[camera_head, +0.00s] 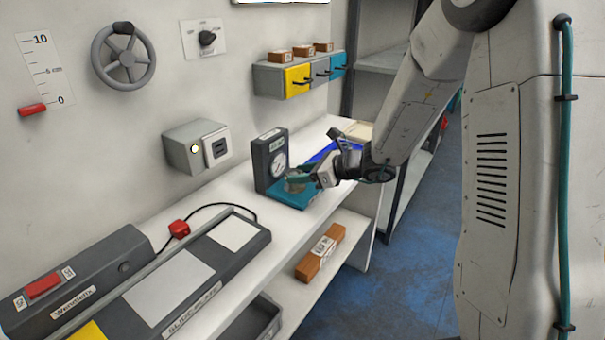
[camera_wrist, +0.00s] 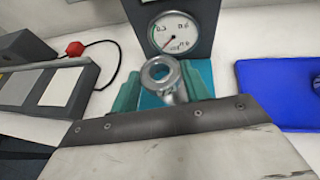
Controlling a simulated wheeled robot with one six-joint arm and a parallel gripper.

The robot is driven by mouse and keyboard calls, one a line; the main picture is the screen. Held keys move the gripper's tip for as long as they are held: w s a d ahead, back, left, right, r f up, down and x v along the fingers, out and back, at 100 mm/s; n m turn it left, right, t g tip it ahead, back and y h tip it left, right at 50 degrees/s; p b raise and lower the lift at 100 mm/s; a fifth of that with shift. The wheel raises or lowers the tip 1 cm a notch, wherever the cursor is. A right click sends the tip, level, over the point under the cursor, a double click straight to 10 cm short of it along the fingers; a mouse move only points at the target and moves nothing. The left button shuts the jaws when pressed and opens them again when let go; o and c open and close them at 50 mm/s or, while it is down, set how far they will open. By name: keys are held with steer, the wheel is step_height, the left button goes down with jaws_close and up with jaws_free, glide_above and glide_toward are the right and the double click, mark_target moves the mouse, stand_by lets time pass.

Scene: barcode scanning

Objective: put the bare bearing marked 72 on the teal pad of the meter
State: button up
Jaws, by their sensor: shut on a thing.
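A metal ring-shaped bearing (camera_wrist: 160,74) sits between the teal fingers of my gripper (camera_wrist: 162,88) in the wrist view; no 72 can be read on it. My gripper (camera_head: 299,183) is shut on it, over the teal pad (camera_head: 290,199) of the meter in the head view. The dark meter (camera_head: 262,160) stands upright behind the pad, and its round dial faces my gripper in the wrist view (camera_wrist: 174,33). The pad also shows behind the fingers (camera_wrist: 206,72). Whether the bearing touches the pad cannot be told.
A blue tray (camera_wrist: 270,92) lies right of the meter with a dark blue item at its edge. Left are a grey device (camera_head: 225,262) with white plates and a red block (camera_head: 179,229) on a cable. A brown box (camera_head: 320,252) lies on the shelf below.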

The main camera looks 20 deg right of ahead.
mark_target(301, 189)
steer(key=shift+w+f, duration=0.1)
steer(key=shift+w, duration=0.7)
steer(key=shift+d+f, duration=0.15)
steer(key=shift+f, duration=0.7)
steer(key=shift+d+f, duration=0.1)
steer(key=shift+f, duration=0.75)
steer(key=shift+f, duration=0.15)
steer(key=o, duration=1.1)
steer(key=shift+a, duration=0.1)
steer(key=shift+c, duration=0.2)
